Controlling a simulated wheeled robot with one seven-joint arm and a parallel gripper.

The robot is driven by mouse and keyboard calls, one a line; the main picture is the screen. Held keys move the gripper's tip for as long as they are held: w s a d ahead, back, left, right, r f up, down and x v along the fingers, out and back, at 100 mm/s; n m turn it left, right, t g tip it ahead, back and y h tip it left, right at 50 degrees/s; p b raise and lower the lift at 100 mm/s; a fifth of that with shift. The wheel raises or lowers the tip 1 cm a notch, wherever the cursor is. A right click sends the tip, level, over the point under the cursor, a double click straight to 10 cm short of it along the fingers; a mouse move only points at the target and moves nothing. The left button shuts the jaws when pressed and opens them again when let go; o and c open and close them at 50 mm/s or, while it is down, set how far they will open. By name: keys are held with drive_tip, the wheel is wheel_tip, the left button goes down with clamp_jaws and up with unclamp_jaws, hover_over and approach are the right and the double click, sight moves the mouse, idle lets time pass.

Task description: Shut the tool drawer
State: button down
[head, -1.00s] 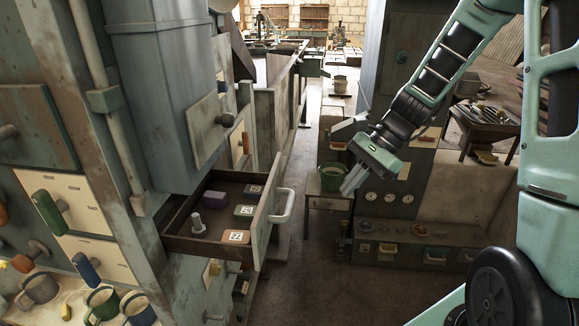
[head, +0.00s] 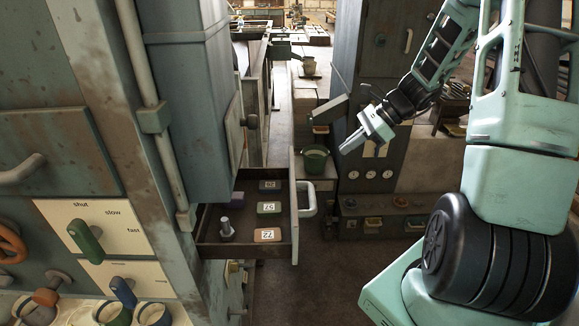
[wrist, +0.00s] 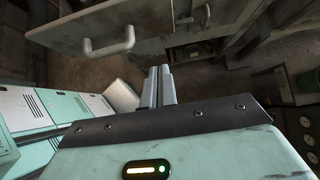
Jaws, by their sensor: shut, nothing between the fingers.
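The tool drawer (head: 270,248) stands pulled out from the cabinet on the left in the head view. Its pale front panel (head: 294,205) faces right and carries a white handle (head: 308,199). Inside lie several numbered blocks, a bolt-like peg (head: 226,230) and a purple block partly hidden by the cabinet. My gripper (head: 346,149) is shut and empty, in the air to the right of and above the drawer handle, not touching it. In the wrist view the closed fingers (wrist: 160,86) point toward a drawer front with a pale handle (wrist: 109,42), apart from them.
The left cabinet has a lever panel (head: 95,235) and mugs (head: 110,314) on a ledge below. A green bucket (head: 315,158) stands beyond the drawer. A tall grey cabinet (head: 375,90) stands at the back right. Floor (head: 330,270) right of the drawer is clear.

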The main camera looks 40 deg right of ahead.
drive_tip(key=w+a+r+p+x, duration=0.1)
drive_tip(key=p+x, duration=0.3)
drive_tip(key=x, duration=0.8)
drive_tip(key=shift+w+a+r, duration=0.25)
drive_tip(key=shift+a, duration=0.35)
drive_tip(key=w+a+b, duration=0.1)
drive_tip(key=w+a, duration=0.2)
drive_tip(key=a, duration=0.2)
drive_tip(key=w+a+b, duration=0.1)
drive_tip(key=w+a, duration=0.2)
drive_tip(key=a, duration=0.2)
drive_tip(key=w+a+b, duration=0.1)
drive_tip(key=w+a, duration=0.3)
drive_tip(key=shift+a+b, duration=0.35)
drive_tip(key=shift+a, duration=0.05)
drive_tip(key=shift+w+a, duration=0.3)
drive_tip(key=shift+a, duration=0.25)
drive_tip(key=shift+a+r, duration=0.15)
